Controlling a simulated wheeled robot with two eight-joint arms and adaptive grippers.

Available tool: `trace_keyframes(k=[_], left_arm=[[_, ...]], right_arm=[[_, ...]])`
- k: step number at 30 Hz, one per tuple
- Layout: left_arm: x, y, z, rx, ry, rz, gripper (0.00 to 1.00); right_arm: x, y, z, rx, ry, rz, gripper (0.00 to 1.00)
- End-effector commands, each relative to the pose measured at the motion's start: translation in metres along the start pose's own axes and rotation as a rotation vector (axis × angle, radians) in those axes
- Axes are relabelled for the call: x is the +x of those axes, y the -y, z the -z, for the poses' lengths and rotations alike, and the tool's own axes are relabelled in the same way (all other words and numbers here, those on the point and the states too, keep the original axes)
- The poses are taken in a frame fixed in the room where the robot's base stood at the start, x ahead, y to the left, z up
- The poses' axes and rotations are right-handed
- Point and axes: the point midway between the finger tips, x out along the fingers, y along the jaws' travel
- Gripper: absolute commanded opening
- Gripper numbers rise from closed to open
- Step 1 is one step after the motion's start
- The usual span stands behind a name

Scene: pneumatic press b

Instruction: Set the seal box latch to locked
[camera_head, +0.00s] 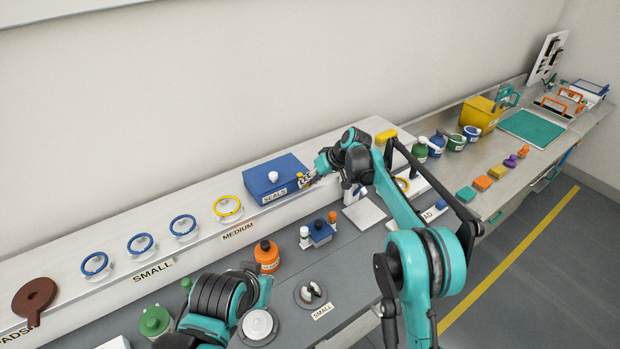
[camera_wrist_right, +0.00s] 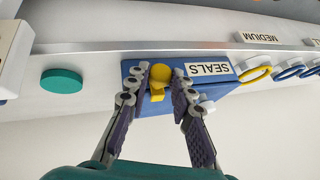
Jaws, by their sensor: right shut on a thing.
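The blue seal box (camera_head: 268,174) sits on the white shelf in the head view, with a SEALS label and a white knob on its lid. In the right wrist view the box (camera_wrist_right: 132,68) appears upside down, with a yellow latch (camera_wrist_right: 160,73) on its front. My right gripper (camera_head: 308,181) reaches the box's right end in the head view. In the right wrist view its fingers (camera_wrist_right: 164,84) stand on either side of the latch and are shut on it. The fingers partly hide the latch, so its setting is unclear.
Blue rings (camera_head: 141,244) and a yellow ring (camera_head: 228,207) sit left of the box. An orange bottle (camera_head: 267,256) and a small blue block (camera_head: 320,232) stand on the grey bench below. A teal round button (camera_wrist_right: 62,81) is beside the box in the wrist view.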

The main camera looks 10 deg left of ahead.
Motion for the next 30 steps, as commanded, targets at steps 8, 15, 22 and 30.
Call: trace_keyframes(k=[8,15,22,30], left_arm=[[-0.0070,0.0000,0.0050,0.000,0.000,0.000,0.00],[-0.0069,0.0000,0.0049,0.000,0.000,0.000,0.00],[-0.0070,0.0000,0.0049,0.000,0.000,0.000,0.00],[-0.0070,0.0000,0.0049,0.000,0.000,0.000,0.00]], right_arm=[[-0.0003,0.0008,0.0038,0.013,0.047,-0.008,0.00],[0.0003,0.0006,0.0036,0.014,0.051,-0.008,0.00],[0.0002,0.0006,0.0035,0.014,0.051,-0.008,0.44],[-0.0001,0.0007,0.0034,0.014,0.051,-0.008,0.44]])
